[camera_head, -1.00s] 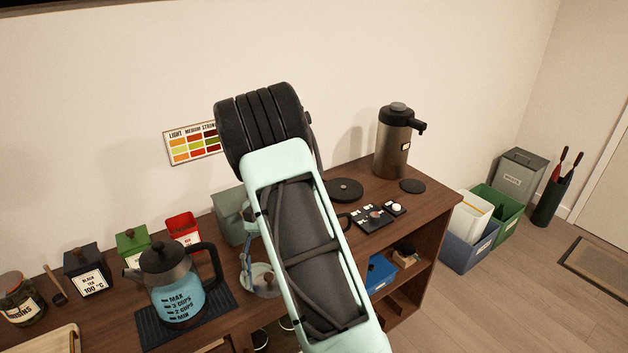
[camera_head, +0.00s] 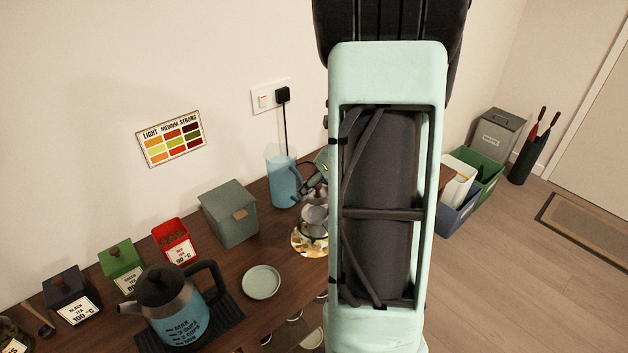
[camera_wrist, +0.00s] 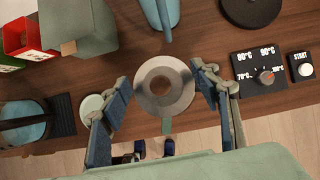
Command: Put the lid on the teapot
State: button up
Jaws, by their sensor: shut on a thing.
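In the wrist view my gripper (camera_wrist: 163,80) has its two blue-grey fingers at either side of a pale round lid (camera_wrist: 180,98) with a brown centre, and is shut on it. In the head view my gripper (camera_head: 318,182) is partly hidden by my arm. The grey, rounded teapot (camera_head: 314,214) stands just below it, on a patterned round mat (camera_head: 303,246). The lid is over the teapot in the wrist view and hides most of it. I cannot tell whether they touch.
A blue pitcher (camera_head: 281,178) stands close behind the teapot. An empty pale saucer (camera_head: 262,282) lies in front. A grey-green box (camera_head: 230,213), a kettle (camera_head: 174,306) and red tin (camera_head: 174,241) are to the left. A control panel (camera_wrist: 258,78) is to the right.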

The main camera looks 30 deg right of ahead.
dwell(0.3)
jog(key=shift+f+b, duration=2.8)
jog(key=shift+f, duration=0.35)
jog(key=shift+f, duration=0.2)
jog(key=o, duration=1.7)
jog(key=shift+r+p, duration=3.4)
jog(key=shift+r, duration=0.15)
